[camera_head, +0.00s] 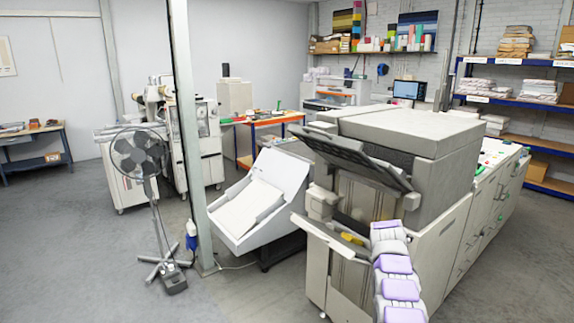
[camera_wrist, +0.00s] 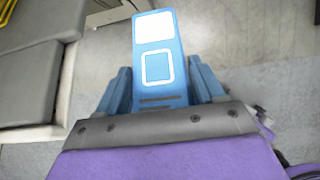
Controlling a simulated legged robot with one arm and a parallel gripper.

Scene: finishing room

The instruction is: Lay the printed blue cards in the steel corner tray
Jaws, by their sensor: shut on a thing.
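In the wrist view, a blue card (camera_wrist: 158,68) with a white square and a white outlined square stands out ahead of my gripper (camera_wrist: 160,88). My gripper is shut on its near end, with a blue finger on either side. In the head view, my grey and purple arm reaches up beside the large press, and the gripper is not clear there. I cannot pick out the steel corner tray with certainty.
The large grey press (camera_head: 415,140) stands just ahead, with an open front bay holding something yellow (camera_head: 352,238). A white feeder (camera_head: 258,198), a post (camera_head: 188,120) and a fan (camera_head: 137,155) stand left. Shelves (camera_head: 520,98) are at the back right.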

